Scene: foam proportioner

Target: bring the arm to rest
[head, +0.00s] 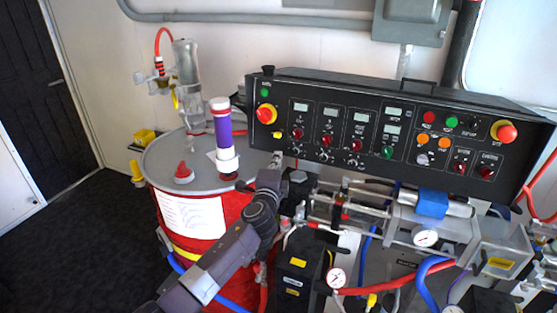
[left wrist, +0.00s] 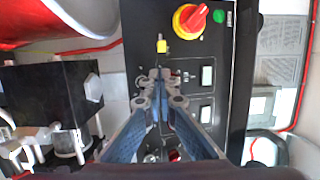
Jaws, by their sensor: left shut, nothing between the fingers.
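My left arm comes in from the bottom left of the head view. My left gripper (head: 277,160) is at the lower left edge of the black control panel (head: 330,110). In the left wrist view the two blue-padded fingers of the gripper (left wrist: 158,76) meet at their tips, with nothing between them. The tips lie over the panel face, just below a yellow key-like piece (left wrist: 162,46) and a red-and-yellow knob (left wrist: 190,20). Whether the tips touch the panel, I cannot tell. My right gripper is not in either view.
A red drum with a grey lid (head: 205,180) stands left of the panel, with a purple-and-white cylinder (head: 222,135) on it. Below the panel are pipes, pressure gauges (head: 425,237), hoses and a black box (head: 298,270). Dark floor (head: 70,240) lies open at the left.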

